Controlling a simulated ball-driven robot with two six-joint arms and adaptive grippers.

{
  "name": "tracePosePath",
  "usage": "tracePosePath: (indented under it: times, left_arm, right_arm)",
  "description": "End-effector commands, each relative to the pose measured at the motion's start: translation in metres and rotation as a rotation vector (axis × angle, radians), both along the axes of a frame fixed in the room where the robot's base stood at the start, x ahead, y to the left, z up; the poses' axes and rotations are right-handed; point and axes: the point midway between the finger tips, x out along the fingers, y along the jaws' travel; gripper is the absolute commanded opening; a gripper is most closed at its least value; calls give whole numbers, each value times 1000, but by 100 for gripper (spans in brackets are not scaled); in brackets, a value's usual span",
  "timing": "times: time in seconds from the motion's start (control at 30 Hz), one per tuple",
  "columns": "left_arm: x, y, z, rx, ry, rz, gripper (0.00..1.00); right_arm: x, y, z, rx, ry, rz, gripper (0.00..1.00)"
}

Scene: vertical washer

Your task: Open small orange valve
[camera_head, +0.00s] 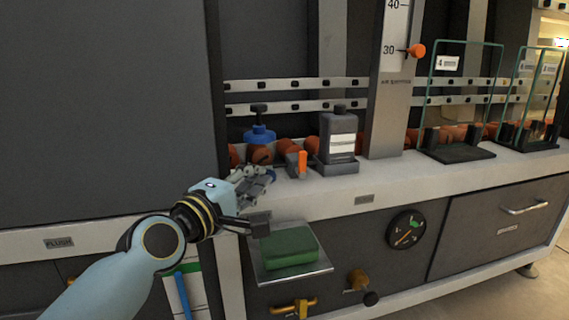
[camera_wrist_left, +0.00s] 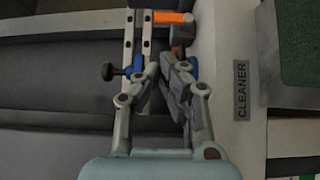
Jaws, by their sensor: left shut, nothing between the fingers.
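A small bright orange valve handle (camera_head: 302,161) stands upright on the ledge, just left of the grey bottle. In the left wrist view an orange handle (camera_wrist_left: 172,17) shows at the top, beyond the fingertips. My left gripper (camera_head: 264,180) is at the ledge, left of and slightly in front of the orange handle, apart from it. In the left wrist view its fingers (camera_wrist_left: 166,72) are closed together with nothing held. My right gripper is in neither view.
A blue valve with a black knob (camera_head: 259,132) stands behind my left gripper. A grey bottle (camera_head: 340,140) is right of the orange handle. Below the ledge, a green block (camera_head: 290,248) lies on a tray, near a gauge (camera_head: 406,230) and a yellow valve (camera_head: 294,308).

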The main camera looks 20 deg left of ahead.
Motion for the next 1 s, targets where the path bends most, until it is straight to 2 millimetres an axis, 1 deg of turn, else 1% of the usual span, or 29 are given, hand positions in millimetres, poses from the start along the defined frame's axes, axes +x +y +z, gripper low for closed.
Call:
tracePosePath:
  times: [0.07,0.17,0.27,0.4,0.6,0.77,1.0]
  left_arm:
    - [4,-1,0,0,-1,0,0]
    - [14,-3,-1,-2,-1,1,0]
    - [31,-6,-1,-2,-2,1,0]
    - [57,-11,-3,-1,0,1,0]
    - [86,-17,-3,-1,1,0,0]
    - [97,-19,-2,0,1,0,0]
    - [98,-19,0,0,1,0,0]
  right_arm:
    - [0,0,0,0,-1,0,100]
    - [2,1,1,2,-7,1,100]
    - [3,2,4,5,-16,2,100]
    - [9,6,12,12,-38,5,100]
    - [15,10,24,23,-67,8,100]
    - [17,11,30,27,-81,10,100]
    - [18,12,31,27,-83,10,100]
